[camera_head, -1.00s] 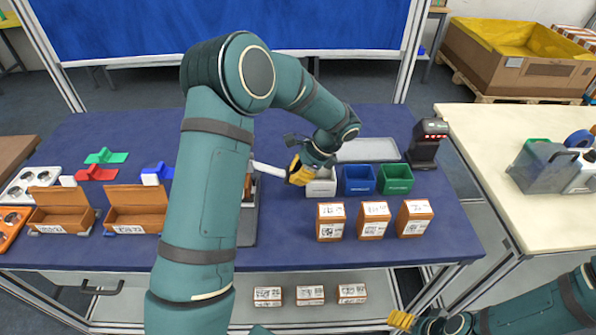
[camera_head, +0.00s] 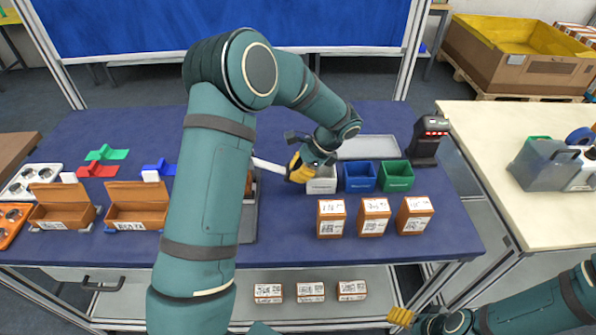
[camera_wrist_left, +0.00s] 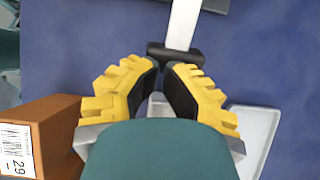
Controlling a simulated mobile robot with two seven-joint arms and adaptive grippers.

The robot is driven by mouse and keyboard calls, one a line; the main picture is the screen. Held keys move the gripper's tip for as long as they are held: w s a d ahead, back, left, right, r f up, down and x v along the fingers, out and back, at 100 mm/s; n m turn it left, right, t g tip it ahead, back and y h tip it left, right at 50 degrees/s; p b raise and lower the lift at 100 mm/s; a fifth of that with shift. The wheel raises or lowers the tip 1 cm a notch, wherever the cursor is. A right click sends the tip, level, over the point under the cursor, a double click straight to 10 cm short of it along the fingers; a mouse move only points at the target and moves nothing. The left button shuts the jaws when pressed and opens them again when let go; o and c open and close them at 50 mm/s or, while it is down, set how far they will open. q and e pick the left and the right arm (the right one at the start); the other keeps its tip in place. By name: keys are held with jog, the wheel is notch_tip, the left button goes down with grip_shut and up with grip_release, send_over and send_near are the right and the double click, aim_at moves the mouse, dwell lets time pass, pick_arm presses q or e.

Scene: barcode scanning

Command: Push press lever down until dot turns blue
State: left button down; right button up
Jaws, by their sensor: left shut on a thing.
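The press lever (camera_head: 268,165) is a pale bar that comes out from behind my left arm in the head view, sloping slightly down to the right. In the left wrist view the lever (camera_wrist_left: 182,24) ends in a black handle (camera_wrist_left: 174,57). My left gripper (camera_head: 297,170) is shut on that handle, with its yellow fingers (camera_wrist_left: 166,68) on either side of it. The press base (camera_head: 248,226) is grey and mostly hidden behind my left arm. I cannot see the dot. My right gripper (camera_head: 400,316) is low at the right, away from the table.
White (camera_head: 321,186), blue (camera_head: 359,184) and green (camera_head: 397,184) bins stand right of my left gripper. Three brown labelled boxes (camera_head: 373,217) stand in front of them. A black scanner (camera_head: 427,140) stands at the right. Open brown boxes (camera_head: 136,206) are at the left. The table's front right is clear.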

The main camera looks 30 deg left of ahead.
pick_arm(q)
jog(key=shift+s+a+f, duration=0.1)
jog(key=shift+s+f, duration=0.3)
jog(key=shift+f, duration=0.15)
jog(key=shift+w+r+p, duration=0.15)
jog(key=shift+r+p, duration=0.3)
jog(key=shift+r, duration=0.05)
jog(key=a+p+v, duration=0.1)
jog(key=p+v, duration=0.2)
jog(key=v, duration=1.1)
jog(key=shift+r, duration=0.5)
pick_arm(e)
jog(key=r, duration=0.1)
jog(key=w+r, duration=0.2)
jog(key=r, duration=0.1)
jog(key=shift+w+d+r, duration=0.1)
jog(key=shift+d, duration=0.2)
pick_arm(q)
jog(key=shift+a, duration=0.1)
